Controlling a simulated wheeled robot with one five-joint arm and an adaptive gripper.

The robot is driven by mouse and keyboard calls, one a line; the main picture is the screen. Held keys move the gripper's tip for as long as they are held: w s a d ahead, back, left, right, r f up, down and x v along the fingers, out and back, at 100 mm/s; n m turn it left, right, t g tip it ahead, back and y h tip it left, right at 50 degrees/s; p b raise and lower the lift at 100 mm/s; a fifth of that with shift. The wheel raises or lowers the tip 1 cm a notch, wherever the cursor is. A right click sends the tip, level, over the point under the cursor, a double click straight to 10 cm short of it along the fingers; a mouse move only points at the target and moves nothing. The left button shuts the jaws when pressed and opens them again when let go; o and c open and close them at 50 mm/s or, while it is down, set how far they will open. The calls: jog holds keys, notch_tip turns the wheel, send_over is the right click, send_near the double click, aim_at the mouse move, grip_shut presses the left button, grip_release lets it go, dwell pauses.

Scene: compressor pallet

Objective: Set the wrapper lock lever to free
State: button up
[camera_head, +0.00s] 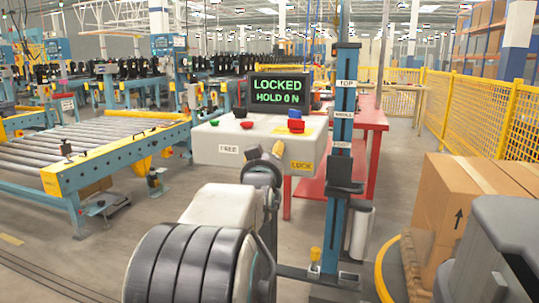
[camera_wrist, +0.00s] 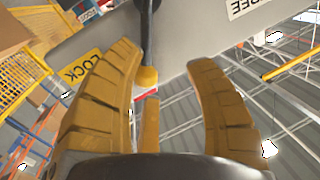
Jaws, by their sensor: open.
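The control box (camera_head: 225,143) carries a FREE label (camera_head: 228,149) at left and a LOCK label (camera_head: 302,166) at right. Its screen (camera_head: 278,92) reads "LOCKED HOLD 0 N". In the wrist view the lock lever (camera_wrist: 148,45) is a dark rod with a yellow end, nearer the LOCK label (camera_wrist: 80,68) than the FREE label (camera_wrist: 247,5). My gripper (camera_wrist: 168,62) is open, with its yellow fingers on either side of the lever's yellow end; contact cannot be told. In the head view my gripper (camera_head: 267,152) is at the box's front and hides most of the lever.
A roller conveyor (camera_head: 75,143) is left; cardboard boxes (camera_head: 450,200) and yellow fencing (camera_head: 520,125) are right.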

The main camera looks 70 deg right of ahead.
aim_at(270, 151)
jog(key=shift+x, duration=1.6)
jog(key=shift+o, duration=0.3)
jog(key=shift+f, duration=0.1)
jog(key=c, duration=0.9)
jog(key=o, duration=0.8)
jog(key=shift+o, duration=0.2)
jog(key=shift+w, duration=0.1)
jog(key=shift+a, duration=0.15)
jog(key=b+v, duration=0.4)
jog(key=v, duration=0.4)
jog(key=shift+b, duration=0.4)
jog(key=shift+a+f, duration=0.1)
jog(key=shift+f, duration=0.05)
